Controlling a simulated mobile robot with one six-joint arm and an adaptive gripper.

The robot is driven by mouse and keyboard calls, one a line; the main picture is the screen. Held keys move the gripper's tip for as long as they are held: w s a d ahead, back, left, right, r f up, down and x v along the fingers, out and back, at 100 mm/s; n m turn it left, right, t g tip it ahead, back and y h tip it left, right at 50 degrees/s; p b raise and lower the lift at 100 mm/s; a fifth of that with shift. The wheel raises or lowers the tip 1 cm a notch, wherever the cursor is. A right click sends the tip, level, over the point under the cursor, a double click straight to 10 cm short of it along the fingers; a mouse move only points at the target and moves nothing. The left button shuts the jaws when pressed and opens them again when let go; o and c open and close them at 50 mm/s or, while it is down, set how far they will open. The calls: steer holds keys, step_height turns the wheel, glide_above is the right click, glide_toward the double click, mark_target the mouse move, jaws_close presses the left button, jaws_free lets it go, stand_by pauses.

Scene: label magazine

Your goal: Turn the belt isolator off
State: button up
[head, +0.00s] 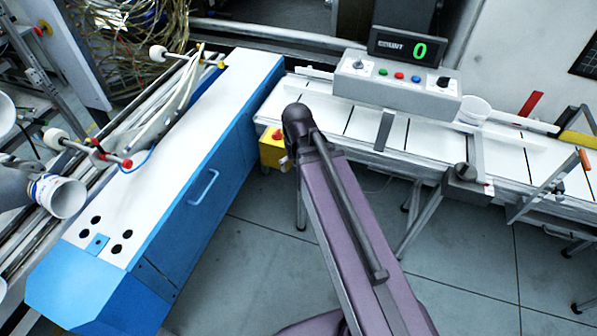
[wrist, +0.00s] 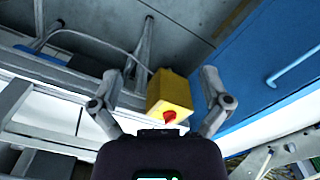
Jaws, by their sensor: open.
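The belt isolator is a yellow box (wrist: 168,92) with a red knob (wrist: 169,117) on it, in the middle of the wrist view. In the head view the yellow box (head: 271,152) and its red knob (head: 277,134) sit between the blue cabinet and the white conveyor, just left of my arm's dark joint. My gripper (wrist: 160,74) is open and empty, with its fingers spread on either side of the box in the picture. I cannot tell the gap to the knob. In the head view my arm hides most of my gripper.
A blue cabinet (head: 205,190) with a white top stands close left of the isolator. The conveyor (head: 350,125), with its legs and a grey button panel (head: 396,84), runs to the right. A white cup (head: 474,109) is beside the panel. The floor (head: 470,260) in front is clear.

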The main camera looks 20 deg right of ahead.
steer(key=shift+s+f+n, duration=0.15)
steer(key=shift+s+n, duration=0.15)
steer(key=shift+s, duration=0.55)
steer(key=shift+s, duration=0.25)
steer(key=c, duration=0.6)
steer(key=shift+o, duration=0.2)
